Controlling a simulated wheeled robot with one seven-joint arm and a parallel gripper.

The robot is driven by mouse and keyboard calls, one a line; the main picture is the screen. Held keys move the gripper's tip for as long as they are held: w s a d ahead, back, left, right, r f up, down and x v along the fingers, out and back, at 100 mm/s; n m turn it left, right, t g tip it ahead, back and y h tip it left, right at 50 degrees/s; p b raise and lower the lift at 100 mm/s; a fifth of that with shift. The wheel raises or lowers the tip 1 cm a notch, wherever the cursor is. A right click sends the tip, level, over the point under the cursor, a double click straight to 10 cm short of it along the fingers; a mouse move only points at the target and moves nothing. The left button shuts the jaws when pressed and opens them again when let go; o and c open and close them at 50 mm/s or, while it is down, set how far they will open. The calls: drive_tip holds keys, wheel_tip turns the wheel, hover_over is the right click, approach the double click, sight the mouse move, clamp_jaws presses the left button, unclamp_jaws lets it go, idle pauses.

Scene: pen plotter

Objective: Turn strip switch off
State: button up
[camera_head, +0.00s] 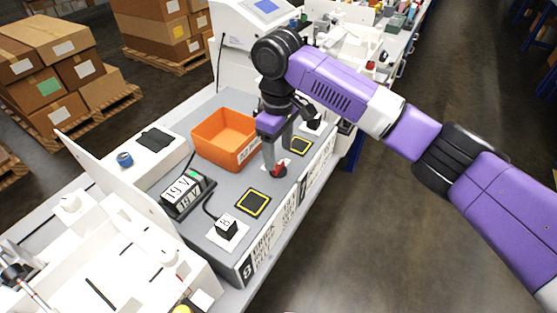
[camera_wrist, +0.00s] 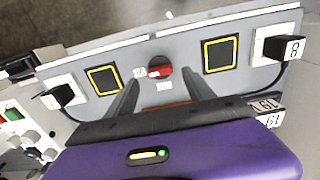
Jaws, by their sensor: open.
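A red switch knob (camera_head: 279,171) on a round black base sits at the front edge of the grey bench panel. In the wrist view the red knob (camera_wrist: 159,71) lies between two yellow-edged black pads, with a small white label beside it. I cannot tell from its look whether it is on or off. My gripper (camera_head: 275,150) points down just above the knob. In the wrist view the fingers of my gripper (camera_wrist: 161,82) are spread apart, one on each side of the knob's line, with nothing between them. I cannot tell whether a finger touches it.
An orange bin (camera_head: 222,142) stands behind the knob. A black 19 V box (camera_head: 187,195) and a black plug block (camera_head: 227,227) with a cable are at the left. A yellow-edged pad (camera_head: 253,203) lies nearby. The floor at right is clear.

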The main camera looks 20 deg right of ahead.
sight(278, 165)
drive_tip(key=shift+f, duration=2.2)
drive_tip(key=shift+c, duration=0.2)
clamp_jaws()
